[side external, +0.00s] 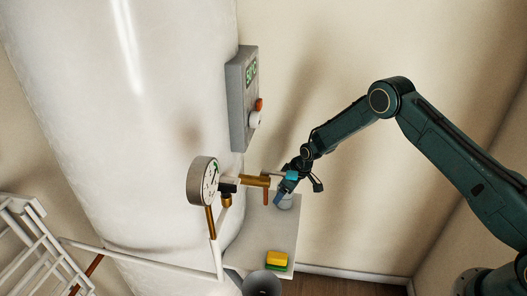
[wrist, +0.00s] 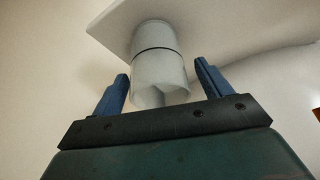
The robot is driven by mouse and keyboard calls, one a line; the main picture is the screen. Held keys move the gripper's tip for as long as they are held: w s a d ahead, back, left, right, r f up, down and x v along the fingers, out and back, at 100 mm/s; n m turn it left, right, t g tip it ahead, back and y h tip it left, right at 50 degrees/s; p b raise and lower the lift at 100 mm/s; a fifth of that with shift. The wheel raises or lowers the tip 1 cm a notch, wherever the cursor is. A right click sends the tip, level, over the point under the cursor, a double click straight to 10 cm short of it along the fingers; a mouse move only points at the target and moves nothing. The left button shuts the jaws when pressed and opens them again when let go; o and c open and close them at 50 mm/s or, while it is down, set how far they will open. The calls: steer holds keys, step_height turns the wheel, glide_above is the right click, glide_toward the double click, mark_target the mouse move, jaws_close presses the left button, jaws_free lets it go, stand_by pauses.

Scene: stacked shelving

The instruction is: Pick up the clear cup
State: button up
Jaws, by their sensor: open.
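The clear cup (wrist: 160,72) looks pale and translucent, with a dark line around it, and stands against the pale shelf (wrist: 105,24) in the wrist view. In the side view the cup (side external: 286,204) is partly hidden by my gripper (side external: 284,192), at the far part of the shelf (side external: 262,238). My gripper also shows in the wrist view (wrist: 161,70), open, with one blue finger on each side of the cup. Gaps show between the cup and both fingers, so it is not gripped.
A pressure gauge (side external: 203,181) and a brass valve (side external: 254,181) stick out from the large white tank (side external: 120,130), close left of my gripper. A yellow and green sponge (side external: 277,260) lies at the shelf's near end by a grey container (side external: 262,284). A control box (side external: 240,98) hangs above.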

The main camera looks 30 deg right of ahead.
steer(key=c, duration=1.1)
steer(key=shift+o, duration=0.2)
steer(key=shift+r, duration=0.2)
step_height(320, 180, up, 20)
steer(key=shift+f, duration=0.15)
steer(key=shift+s+d+f, duration=0.1)
stand_by(0.4)
